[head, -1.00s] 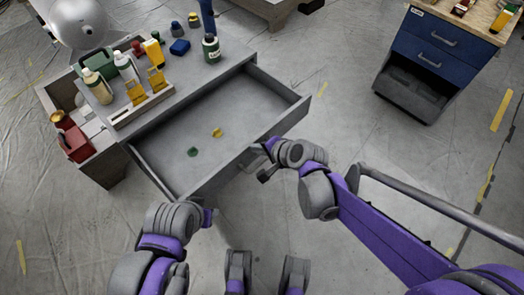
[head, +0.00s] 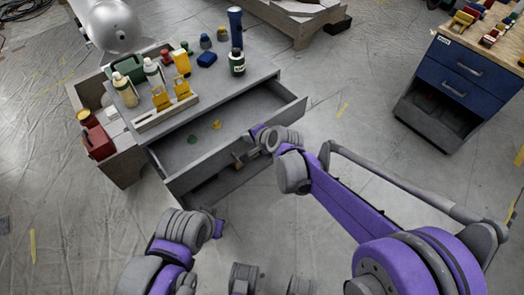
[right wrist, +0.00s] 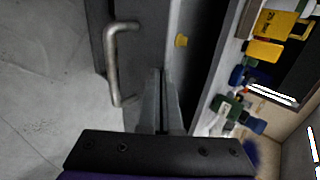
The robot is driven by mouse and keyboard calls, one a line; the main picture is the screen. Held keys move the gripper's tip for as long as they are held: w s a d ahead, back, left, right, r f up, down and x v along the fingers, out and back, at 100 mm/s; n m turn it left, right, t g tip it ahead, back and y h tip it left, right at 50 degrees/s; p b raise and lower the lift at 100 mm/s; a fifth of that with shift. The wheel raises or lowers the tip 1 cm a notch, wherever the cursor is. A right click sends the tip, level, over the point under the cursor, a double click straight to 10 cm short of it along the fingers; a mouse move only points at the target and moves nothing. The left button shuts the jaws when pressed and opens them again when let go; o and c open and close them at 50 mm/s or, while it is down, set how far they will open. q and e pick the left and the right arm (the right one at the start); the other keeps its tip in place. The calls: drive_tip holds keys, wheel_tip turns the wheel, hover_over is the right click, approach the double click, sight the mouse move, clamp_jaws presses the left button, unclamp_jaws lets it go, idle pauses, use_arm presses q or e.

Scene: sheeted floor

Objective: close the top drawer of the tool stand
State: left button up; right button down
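The grey tool stand (head: 190,110) is at centre left in the head view. Its top drawer (head: 235,148) is partly open, with a small yellow piece (head: 216,125) and a green piece (head: 192,139) inside. My right gripper (head: 240,160) is at the drawer's front panel. In the right wrist view its fingers (right wrist: 162,85) lie close together with nothing seen held between them, against or just before the panel, beside the bar handle (right wrist: 120,65). My left gripper (head: 217,228) is low, in front of the stand; its fingers are not clear.
A blue drawer cabinet (head: 455,80) stands at right. Floor between is clear.

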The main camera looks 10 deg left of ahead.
drive_tip(key=w+a+p, duration=0.1)
drive_tip(key=w+a, duration=0.8)
drive_tip(key=a, duration=0.2)
drive_tip(key=shift+a, duration=0.35)
drive_tip(key=shift+w, duration=0.1)
drive_tip(key=shift+d, duration=0.1)
